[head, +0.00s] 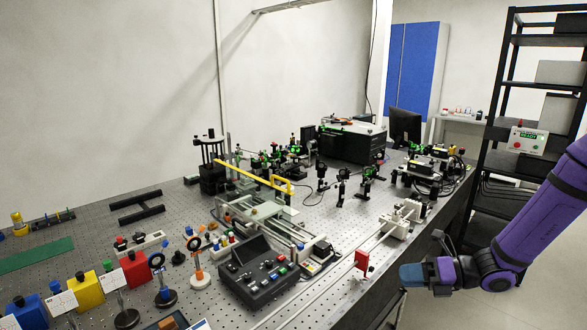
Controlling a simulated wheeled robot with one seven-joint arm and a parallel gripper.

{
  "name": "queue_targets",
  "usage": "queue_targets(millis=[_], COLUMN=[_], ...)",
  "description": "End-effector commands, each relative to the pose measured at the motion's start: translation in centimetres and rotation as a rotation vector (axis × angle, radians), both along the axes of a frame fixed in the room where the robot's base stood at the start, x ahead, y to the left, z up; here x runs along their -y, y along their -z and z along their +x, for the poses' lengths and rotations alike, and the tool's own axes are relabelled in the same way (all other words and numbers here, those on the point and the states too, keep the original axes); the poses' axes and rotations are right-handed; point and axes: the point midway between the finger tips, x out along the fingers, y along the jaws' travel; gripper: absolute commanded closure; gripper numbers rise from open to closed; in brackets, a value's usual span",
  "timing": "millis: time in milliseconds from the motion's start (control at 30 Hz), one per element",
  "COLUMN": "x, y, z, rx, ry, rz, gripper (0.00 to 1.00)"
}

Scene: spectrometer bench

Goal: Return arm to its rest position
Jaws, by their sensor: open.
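My purple arm (540,225) reaches in from the right edge and bends down to the left. My gripper (421,258) is at its end, beside the front right edge of the optical bench (345,300). It is open, with one dark finger raised and a blue-grey part pointing left. Nothing shows between the fingers. It appears apart from the red plate (363,261) on the rail, which stands to its left.
The perforated bench holds a black control box (262,275), a yellow-handled stage (252,174), several optic mounts and coloured blocks. A black shelf rack (508,90) with a small control panel (528,141) stands at the right. Floor shows below my arm.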

Motion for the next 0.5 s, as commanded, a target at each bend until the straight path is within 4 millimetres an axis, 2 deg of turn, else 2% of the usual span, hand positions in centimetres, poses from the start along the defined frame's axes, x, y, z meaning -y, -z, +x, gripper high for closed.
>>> queue_targets(millis=[200, 500], x=[-1.3, -2.1], y=[-4.0, -9.0], z=[-2.7, -6.7], rx=[0.274, 0.642], ry=[-0.270, -0.651], rz=[-0.230, -0.505], gripper=[0.57, 0.57])
